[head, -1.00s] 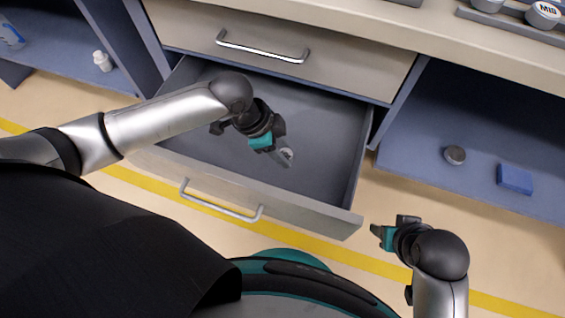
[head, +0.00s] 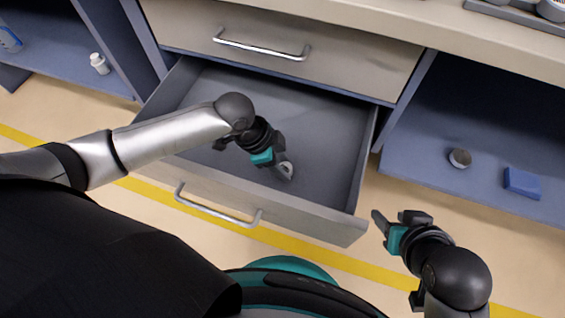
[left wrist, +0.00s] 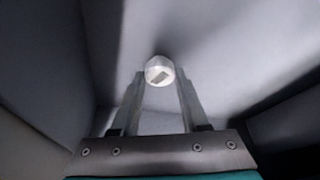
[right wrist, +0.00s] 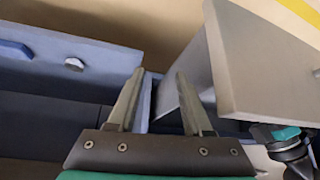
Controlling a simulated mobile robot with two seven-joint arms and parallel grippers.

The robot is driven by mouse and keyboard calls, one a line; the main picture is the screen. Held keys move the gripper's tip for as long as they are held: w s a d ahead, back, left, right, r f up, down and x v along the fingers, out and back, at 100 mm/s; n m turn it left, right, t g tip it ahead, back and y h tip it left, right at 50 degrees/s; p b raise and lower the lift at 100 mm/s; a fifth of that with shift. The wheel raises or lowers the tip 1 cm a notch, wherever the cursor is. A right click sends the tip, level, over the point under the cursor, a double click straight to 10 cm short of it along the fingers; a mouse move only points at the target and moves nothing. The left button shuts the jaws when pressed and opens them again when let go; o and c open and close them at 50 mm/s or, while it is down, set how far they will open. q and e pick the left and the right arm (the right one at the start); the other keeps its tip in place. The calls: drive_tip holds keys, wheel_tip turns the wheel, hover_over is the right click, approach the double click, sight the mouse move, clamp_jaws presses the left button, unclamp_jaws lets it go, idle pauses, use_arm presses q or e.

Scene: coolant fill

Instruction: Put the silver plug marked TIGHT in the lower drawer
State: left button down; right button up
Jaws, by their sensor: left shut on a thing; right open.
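The lower drawer (head: 350,229) is pulled open and its grey inside shows bare. My left gripper (head: 283,165) is inside the drawer's outline, over its floor. It is shut on a small round silver plug (left wrist: 159,70), which sits between the fingertips in the left wrist view. The plug has a pale top with a dark patch; I cannot read its marking. The plug also shows at the fingertips in the head view (head: 287,169). I cannot tell whether it touches the drawer floor. My right gripper (head: 389,219) is open and empty, to the right of the drawer front.
The upper drawer (head: 190,30) is shut above. On the blue right shelf lie a round grey piece (head: 460,158) and a blue block (head: 521,183). A white bottle (head: 99,63) stands on the left shelf. Round items stand in a rack (head: 495,12) on the counter.

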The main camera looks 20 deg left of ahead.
sight(285, 168)
use_arm(q)
drive_tip(key=shift+c, duration=2)
unclamp_jaws()
drive_tip(key=shift+f, duration=0.1)
drive_tip(key=shift+a+r+p, duration=0.15)
drive_tip(key=shift+r+p, duration=0.15)
drive_tip(key=shift+r, duration=0.25)
drive_tip(key=p+v, duration=0.1)
drive_tip(key=v, duration=0.2)
drive_tip(key=shift+p, duration=0.35)
drive_tip(key=p+v, duration=0.4)
drive_tip(key=v, duration=0.4)
use_arm(e)
drive_tip(key=s+d+f+g+h, duration=0.1)
drive_tip(key=s+d+f+g, duration=0.1)
drive_tip(key=f, duration=0.8)
drive_tip(key=shift+s+d+g, duration=0.15)
drive_tip(key=shift+s+g, duration=0.65)
drive_tip(key=shift+s, duration=0.1)
